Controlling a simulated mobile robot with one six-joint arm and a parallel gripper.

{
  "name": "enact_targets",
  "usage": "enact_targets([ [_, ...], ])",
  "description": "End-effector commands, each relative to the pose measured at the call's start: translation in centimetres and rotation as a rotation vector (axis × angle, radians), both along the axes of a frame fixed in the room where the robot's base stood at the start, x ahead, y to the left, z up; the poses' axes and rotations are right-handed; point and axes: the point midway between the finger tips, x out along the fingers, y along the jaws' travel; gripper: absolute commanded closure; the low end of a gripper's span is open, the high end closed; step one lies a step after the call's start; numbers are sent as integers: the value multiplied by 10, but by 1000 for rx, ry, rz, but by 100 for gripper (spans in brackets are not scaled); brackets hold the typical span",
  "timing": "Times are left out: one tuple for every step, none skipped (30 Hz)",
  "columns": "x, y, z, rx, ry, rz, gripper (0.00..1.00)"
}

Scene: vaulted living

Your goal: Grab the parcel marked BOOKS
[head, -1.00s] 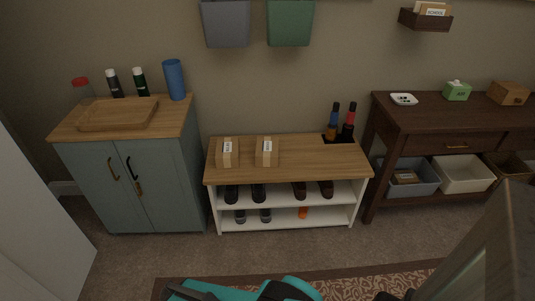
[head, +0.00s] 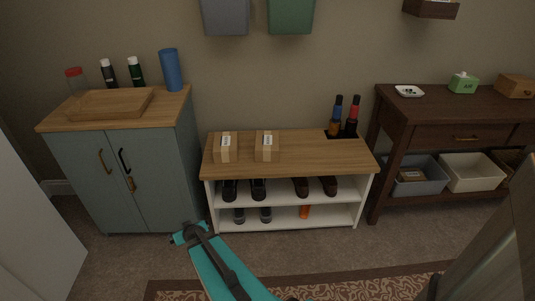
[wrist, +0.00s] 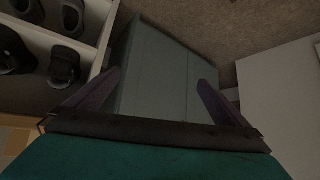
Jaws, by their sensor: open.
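Two small tan parcels with white labels, a left one (head: 226,147) and a right one (head: 267,146), stand side by side on the wooden top of the shoe bench (head: 318,153). The print on their labels is too small to read, so I cannot tell which is marked BOOKS. My gripper (head: 188,233) is in front of the blue-grey cabinet, lower than the bench top and left of the bench's lower shelf. In the wrist view its two fingers (wrist: 158,88) are spread and empty, with the cabinet's doors beyond. No parcel shows clearly there.
The blue-grey cabinet (head: 125,175) carries a wooden tray (head: 112,103), bottles and a blue cup (head: 171,70). Shoes fill the bench shelves. Two bottles (head: 344,117) stand at the bench's right end. A dark console table (head: 440,108) is at right. Bins hang above the bench.

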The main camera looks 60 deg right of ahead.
Motion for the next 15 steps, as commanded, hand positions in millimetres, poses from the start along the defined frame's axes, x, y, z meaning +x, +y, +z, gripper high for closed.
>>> enact_targets([
  [9, -28, 6, -35, -63, -36, 0],
  [12, -43, 14, -56, -99, -56, 0],
  [16, -64, 25, -88, -149, -84, 0],
  [18, -80, 34, -113, -186, -104, 0],
  [19, -97, 43, -138, -220, -128, 0],
  [17, -119, 54, -170, -259, -164, 0],
  [17, -134, 63, -193, -296, -180, 0],
  [16, -147, 71, -212, -326, -195, 0],
  [12, -165, 80, -239, -356, -220, 0],
  [8, -179, 86, -257, -378, -240, 0],
  [4, -192, 92, -276, -396, -259, 0],
  [-3, -208, 98, -296, -415, -285, 0],
  [-8, -220, 102, -309, -428, -303, 0],
  [-14, -232, 106, -322, -441, -322, 0],
  [-22, -246, 111, -339, -455, -343, 0],
])
